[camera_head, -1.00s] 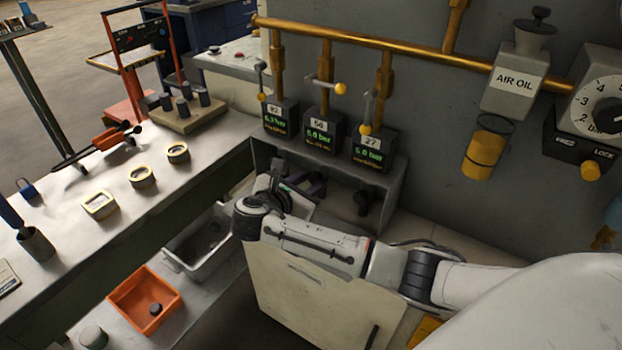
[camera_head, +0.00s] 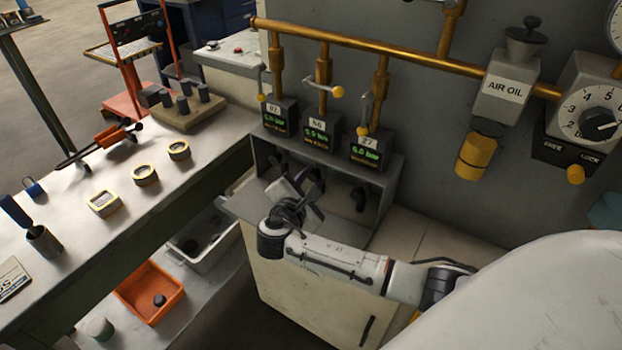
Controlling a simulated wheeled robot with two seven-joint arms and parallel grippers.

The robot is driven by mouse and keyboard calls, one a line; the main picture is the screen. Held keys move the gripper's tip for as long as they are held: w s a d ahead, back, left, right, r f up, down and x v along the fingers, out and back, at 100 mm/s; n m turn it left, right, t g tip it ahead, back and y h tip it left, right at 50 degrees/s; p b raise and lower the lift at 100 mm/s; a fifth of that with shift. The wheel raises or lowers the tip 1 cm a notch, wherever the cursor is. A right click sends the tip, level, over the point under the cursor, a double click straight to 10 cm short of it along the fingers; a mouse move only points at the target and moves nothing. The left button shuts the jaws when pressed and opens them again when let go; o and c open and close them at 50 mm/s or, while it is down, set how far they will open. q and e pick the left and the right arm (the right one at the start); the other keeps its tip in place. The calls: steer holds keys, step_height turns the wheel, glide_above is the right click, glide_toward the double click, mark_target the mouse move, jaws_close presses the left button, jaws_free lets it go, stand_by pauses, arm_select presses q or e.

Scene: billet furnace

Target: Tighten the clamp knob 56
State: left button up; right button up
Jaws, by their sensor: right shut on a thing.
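The middle block labelled 56 (camera_head: 317,132) stands on the grey bracket (camera_head: 385,185) against the wall, with a green display. My right gripper (camera_head: 314,182) is in front of the bracket's opening, below block 56. Its jaws are shut on the clamp knob 56, which the fingers and wrist mostly hide. A dark clamp knob (camera_head: 359,198) shows free under block 27 (camera_head: 367,150), to the right of my gripper. Another dark knob is partly seen under block 82 (camera_head: 279,117). My left gripper is not in view.
A gold pipe (camera_head: 400,53) with lever valves runs above the blocks. The AIR OIL unit (camera_head: 505,88) and a dial (camera_head: 590,112) hang at right. A workbench (camera_head: 70,235) stands at left, with an orange bin (camera_head: 150,290) and a grey bin (camera_head: 205,240) below.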

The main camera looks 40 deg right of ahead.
stand_by(0.3)
steer(key=o, duration=1.1)
steer(key=shift+c, duration=0.2)
steer(key=v, duration=1)
steer(key=shift+s, duration=0.15)
steer(key=shift+a, duration=0.1)
